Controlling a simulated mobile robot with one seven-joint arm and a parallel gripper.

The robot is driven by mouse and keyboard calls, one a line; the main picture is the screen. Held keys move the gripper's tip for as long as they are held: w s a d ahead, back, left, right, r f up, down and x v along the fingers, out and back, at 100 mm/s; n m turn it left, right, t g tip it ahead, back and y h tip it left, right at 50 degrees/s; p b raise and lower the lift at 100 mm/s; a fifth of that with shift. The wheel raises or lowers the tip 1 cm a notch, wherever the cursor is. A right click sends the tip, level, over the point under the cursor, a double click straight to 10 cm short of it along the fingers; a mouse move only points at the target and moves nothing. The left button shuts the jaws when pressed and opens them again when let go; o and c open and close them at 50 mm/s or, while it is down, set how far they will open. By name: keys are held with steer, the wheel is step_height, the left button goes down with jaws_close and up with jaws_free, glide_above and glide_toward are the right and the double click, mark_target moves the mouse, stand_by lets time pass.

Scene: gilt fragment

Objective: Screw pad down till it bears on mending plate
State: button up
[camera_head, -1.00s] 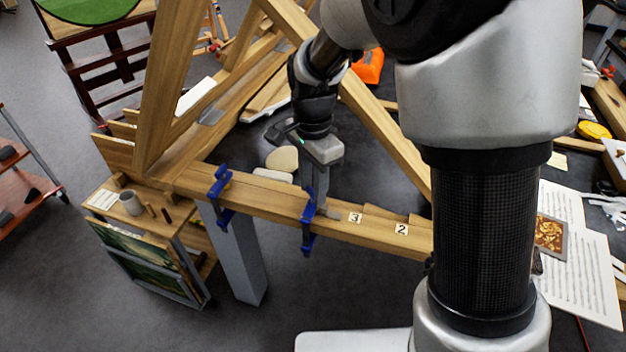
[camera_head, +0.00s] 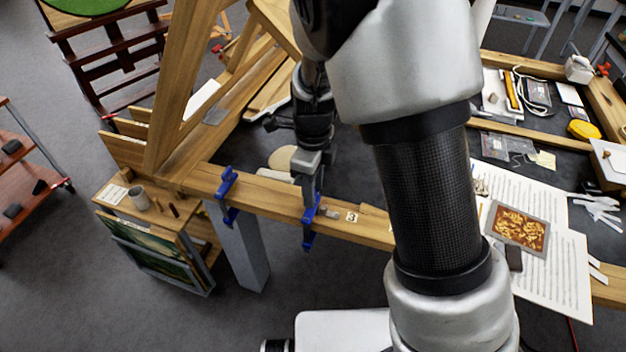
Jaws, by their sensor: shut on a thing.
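Two blue clamps grip the long wooden beam (camera_head: 265,200), a left one (camera_head: 227,194) and a right one (camera_head: 309,238). My gripper (camera_head: 309,198) points down at the top of the right clamp, with its fingers shut at that clamp's upper end. The fingers hide what they hold, and the pad cannot be made out apart from the clamp. A small grey metal piece (camera_head: 331,212), perhaps the mending plate, lies on the beam just right of the fingers. Whether the pad touches it cannot be told.
Slanting timbers (camera_head: 175,85) rise behind. A framed gilt piece (camera_head: 519,229) lies on paper sheets at right. A low cabinet (camera_head: 158,238) stands at left.

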steer(key=m+p, duration=0.4)
steer(key=shift+r+m, duration=0.3)
steer(key=shift+f+m+p, duration=0.2)
steer(key=shift+m+p, duration=1.4)
steer(key=shift+m, duration=0.3)
steer(key=o, duration=1.1)
steer(key=shift+f, duration=0.1)
step_height(320, 180, up, 8)
steer(key=shift+f, duration=0.2)
